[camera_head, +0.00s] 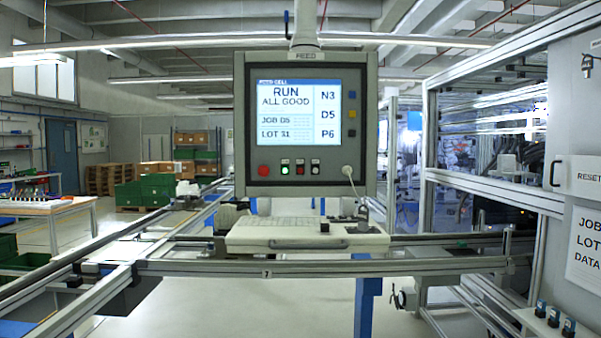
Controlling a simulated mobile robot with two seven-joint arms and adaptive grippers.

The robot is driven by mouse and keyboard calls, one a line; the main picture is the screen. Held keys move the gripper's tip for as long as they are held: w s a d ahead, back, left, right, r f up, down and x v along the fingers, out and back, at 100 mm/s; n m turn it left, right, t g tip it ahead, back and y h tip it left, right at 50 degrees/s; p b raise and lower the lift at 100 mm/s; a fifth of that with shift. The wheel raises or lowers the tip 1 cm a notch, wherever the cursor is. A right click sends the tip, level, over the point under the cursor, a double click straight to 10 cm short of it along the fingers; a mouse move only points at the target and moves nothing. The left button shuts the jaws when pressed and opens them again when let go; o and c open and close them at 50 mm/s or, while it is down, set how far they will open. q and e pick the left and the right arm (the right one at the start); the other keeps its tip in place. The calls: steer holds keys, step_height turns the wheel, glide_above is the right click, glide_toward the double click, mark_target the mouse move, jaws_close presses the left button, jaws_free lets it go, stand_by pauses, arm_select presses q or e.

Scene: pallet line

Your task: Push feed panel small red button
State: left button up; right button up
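The feed panel (241,120) hangs in the middle of the view, facing me, with a "FEED" label above it. Its screen (299,112) reads "RUN ALL GOOD", with N3, D5 and P6 at the right. Below the screen is a row of controls. A larger round red button (264,170) is at the left of the row. A small green button (285,170), a small red button (300,170) and a small dark control (313,170) sit to its right. Neither of my grippers shows in this view.
A keyboard shelf (290,241) juts out below the panel, above a metal rail (320,267) crossing the view. A white plug (347,170) with a hanging cable is at the panel's lower right. A framed machine enclosure (490,190) stands at the right. Open floor shows below.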

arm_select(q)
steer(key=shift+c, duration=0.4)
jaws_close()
